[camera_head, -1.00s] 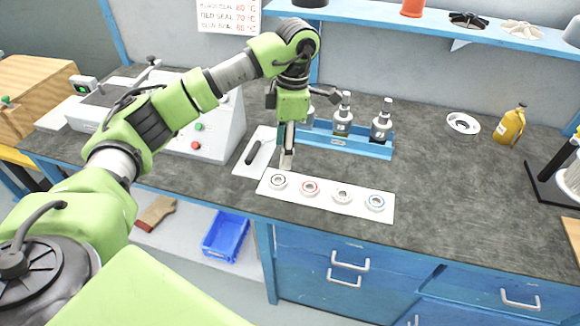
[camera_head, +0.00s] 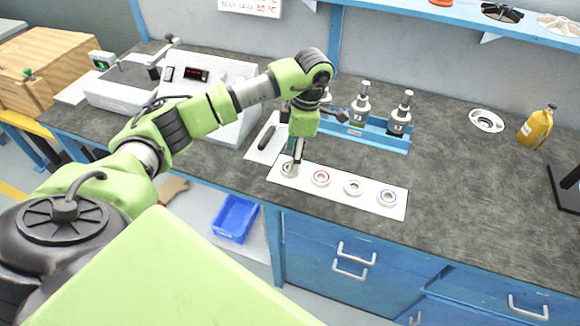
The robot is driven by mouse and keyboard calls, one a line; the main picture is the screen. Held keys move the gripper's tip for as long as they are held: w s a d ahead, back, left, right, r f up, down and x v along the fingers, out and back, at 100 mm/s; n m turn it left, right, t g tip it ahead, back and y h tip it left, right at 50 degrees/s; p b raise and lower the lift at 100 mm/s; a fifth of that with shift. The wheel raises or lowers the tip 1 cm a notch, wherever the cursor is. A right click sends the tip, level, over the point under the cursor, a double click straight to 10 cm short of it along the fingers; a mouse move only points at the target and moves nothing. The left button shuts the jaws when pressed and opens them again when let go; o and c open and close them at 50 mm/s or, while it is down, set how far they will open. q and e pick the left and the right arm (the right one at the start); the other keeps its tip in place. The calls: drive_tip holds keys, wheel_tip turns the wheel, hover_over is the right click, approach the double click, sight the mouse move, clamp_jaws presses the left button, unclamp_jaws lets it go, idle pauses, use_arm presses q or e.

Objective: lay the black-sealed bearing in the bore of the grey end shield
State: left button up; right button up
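The black-sealed bearing (camera_head: 288,171) lies at the left end of a white strip (camera_head: 340,198) on the bench, partly hidden by my gripper. My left gripper (camera_head: 297,163) points down with its fingertips right at this bearing. The fingers overlap in this view, so I cannot tell whether they are apart or closed, or whether they touch the bearing. The grey end shield (camera_head: 486,121) lies flat at the back right of the bench, its round opening facing up. My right gripper is not in view.
On the strip, a red-ringed (camera_head: 320,178), a pale (camera_head: 353,188) and a blue-ringed bearing (camera_head: 387,198) sit to the right. A blue rack (camera_head: 385,143) with metal-topped bottles stands behind. A yellow bottle (camera_head: 537,127) is beside the shield. The bench between strip and shield is clear.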

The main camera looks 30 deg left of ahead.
use_arm(q)
drive_tip(key=f, duration=0.3)
drive_tip(key=shift+s+a+f+p, duration=0.1)
drive_tip(key=shift+a+f+p, duration=0.1)
drive_tip(key=shift+f+p, duration=0.1)
drive_tip(key=shift+r, duration=0.1)
drive_tip(key=c, duration=1.3)
drive_tip(key=shift+o, duration=0.2)
